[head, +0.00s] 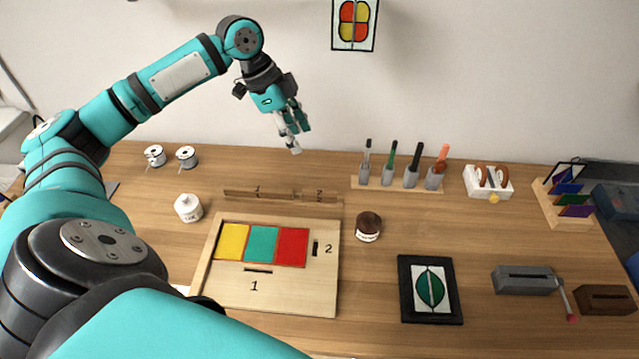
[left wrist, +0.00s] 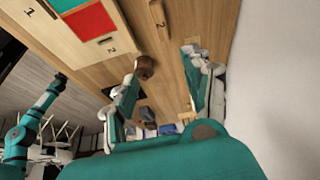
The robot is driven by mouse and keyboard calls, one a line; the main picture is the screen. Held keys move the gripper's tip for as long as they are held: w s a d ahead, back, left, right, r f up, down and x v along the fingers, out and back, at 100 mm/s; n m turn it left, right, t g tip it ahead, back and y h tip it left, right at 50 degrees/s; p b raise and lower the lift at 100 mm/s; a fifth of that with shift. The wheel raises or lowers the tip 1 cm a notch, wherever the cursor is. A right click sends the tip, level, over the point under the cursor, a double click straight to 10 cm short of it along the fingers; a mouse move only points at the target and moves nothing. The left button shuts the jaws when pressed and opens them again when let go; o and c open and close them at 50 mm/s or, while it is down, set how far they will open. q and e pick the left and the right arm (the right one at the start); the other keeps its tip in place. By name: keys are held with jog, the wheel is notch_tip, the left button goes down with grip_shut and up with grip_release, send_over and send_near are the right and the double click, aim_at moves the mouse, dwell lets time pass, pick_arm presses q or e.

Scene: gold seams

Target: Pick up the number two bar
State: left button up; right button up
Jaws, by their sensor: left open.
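The number two bar (head: 320,198) is a short brown strip marked 2. It lies at the back of the table, just right of the longer number one bar (head: 258,195). It also shows at the top of the left wrist view (left wrist: 157,17). My left gripper (head: 296,132) is open and empty, in the air above and behind the bar, apart from it. In the left wrist view its two fingers (left wrist: 160,78) are spread wide with nothing between them.
A wooden tray (head: 327,228) with yellow, teal and red panels and slots marked 1 and 2 lies in front of the bars. A dark jar (head: 368,227) stands to the right. A tool rack (head: 398,186) stands behind it. A white bottle (head: 188,208) is at left.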

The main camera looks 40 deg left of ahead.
pick_arm(q)
notch_tip(320, 180, down, 3)
jog(key=b, duration=0.2)
jog(key=p, duration=0.2)
send_over(328, 194)
jog(key=s+a, duration=0.2)
notch_tip(328, 194, down, 11)
jog(key=shift+w+d+f, duration=0.15)
jog(key=x, duration=0.1)
jog(key=p+x, duration=0.1)
jog(key=x, duration=0.3)
jog(key=shift+w+f, duration=0.1)
jog(key=shift+w, duration=0.25)
pick_arm(e)
jog(key=shift+w+r, duration=0.25)
pick_arm(q)
jog(key=shift+c, duration=0.8)
grip_shut()
